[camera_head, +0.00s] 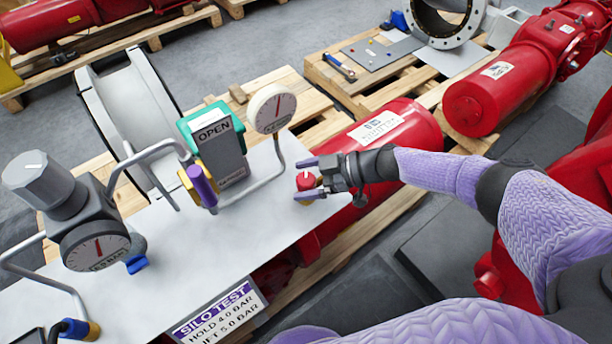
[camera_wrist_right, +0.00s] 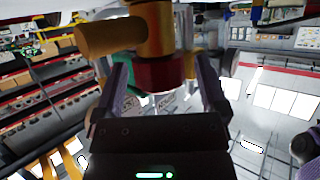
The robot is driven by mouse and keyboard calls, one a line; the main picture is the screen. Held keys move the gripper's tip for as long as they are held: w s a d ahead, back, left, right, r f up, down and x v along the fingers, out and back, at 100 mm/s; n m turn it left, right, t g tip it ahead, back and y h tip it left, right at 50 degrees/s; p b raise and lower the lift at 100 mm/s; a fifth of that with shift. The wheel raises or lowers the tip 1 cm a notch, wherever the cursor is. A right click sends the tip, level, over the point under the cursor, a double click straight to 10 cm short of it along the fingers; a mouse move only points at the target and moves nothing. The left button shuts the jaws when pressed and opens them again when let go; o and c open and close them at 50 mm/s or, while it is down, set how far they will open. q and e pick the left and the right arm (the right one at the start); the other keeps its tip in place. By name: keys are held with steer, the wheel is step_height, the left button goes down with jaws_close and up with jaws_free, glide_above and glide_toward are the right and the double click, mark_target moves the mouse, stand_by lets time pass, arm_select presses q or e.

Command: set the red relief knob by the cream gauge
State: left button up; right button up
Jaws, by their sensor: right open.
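The red relief knob (camera_head: 305,181) sits on a brass body at the right edge of the white panel. The cream gauge (camera_head: 271,109) stands behind it on a bent pipe, its red needle pointing roughly up; its scale is too small to read. My right gripper (camera_head: 309,179) is open, with one finger on each side of the knob; whether they touch it I cannot tell. In the right wrist view the red knob (camera_wrist_right: 160,76) lies between the two purple fingers, below the brass body (camera_wrist_right: 157,28). My left gripper is not in view.
The white panel (camera_head: 165,262) also carries a dark gauge (camera_head: 96,246) with a grey knob, an OPEN indicator box (camera_head: 215,145) and a purple handle (camera_head: 201,186). A SILO TEST sign (camera_head: 218,312) reads hold 4.0 bar. Red cylinders (camera_head: 395,130) lie on pallets behind my right arm.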

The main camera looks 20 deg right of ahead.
steer(key=p+v, duration=0.1)
steer(key=v, duration=0.9)
steer(key=shift+p, duration=0.3)
